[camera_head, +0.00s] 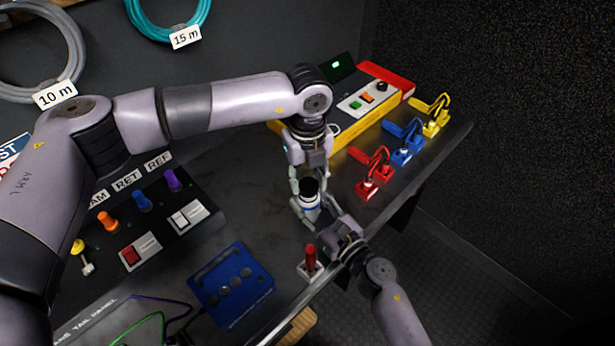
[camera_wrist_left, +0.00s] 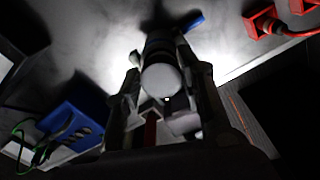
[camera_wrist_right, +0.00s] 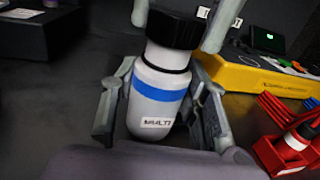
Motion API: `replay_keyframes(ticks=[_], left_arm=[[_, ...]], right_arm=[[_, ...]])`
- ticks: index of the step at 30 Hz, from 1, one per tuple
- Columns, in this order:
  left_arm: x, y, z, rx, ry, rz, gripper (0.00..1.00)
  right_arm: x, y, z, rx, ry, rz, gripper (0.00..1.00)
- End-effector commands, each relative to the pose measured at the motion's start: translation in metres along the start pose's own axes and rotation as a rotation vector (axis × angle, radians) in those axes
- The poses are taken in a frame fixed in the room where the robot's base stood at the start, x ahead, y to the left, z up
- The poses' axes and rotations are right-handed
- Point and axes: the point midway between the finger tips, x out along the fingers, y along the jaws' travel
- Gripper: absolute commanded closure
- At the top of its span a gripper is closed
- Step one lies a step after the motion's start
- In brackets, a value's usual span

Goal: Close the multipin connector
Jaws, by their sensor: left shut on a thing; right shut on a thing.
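The multipin connector (camera_head: 310,203) is a white body with a blue band, a partly readable "MULTI" label and a black collar (camera_wrist_right: 173,28). It is held above the bench. My left gripper (camera_head: 308,188) comes down from above and is shut on the connector at its black end. Its fingers show on either side of the collar in the right wrist view. My right gripper (camera_head: 328,211) comes from the front right and is shut on the white body (camera_wrist_right: 158,95). In the left wrist view a pale round end (camera_wrist_left: 161,80) shows between the fingers. The inner contacts are hidden.
A red-handled piece on a white base (camera_head: 310,262) stands near the bench edge, close to my right gripper. A blue box (camera_head: 232,284) lies left of it. Red, blue and yellow cabled blocks (camera_head: 373,178) line the right side. A yellow case (camera_head: 355,118) stands behind.

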Motion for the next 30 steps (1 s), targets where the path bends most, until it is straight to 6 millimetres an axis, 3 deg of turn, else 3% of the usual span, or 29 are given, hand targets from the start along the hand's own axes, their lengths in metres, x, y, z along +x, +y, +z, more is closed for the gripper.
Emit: replay_keyframes(ticks=[23, 26, 30], left_arm=[[0.011, 0.000, 0.000, 0.010, 0.000, 0.000, 0.72], [0.011, -0.001, 0.000, 0.087, 0.000, 0.000, 0.72], [0.011, -0.002, 0.000, 0.327, -0.001, 0.000, 0.72]], right_arm=[[0.000, 0.000, 0.000, 0.001, 0.000, 0.000, 1.00], [0.000, 0.000, 0.000, 0.001, 0.000, 0.000, 1.00], [0.000, 0.000, 0.000, 0.001, 0.000, 0.000, 1.00]])
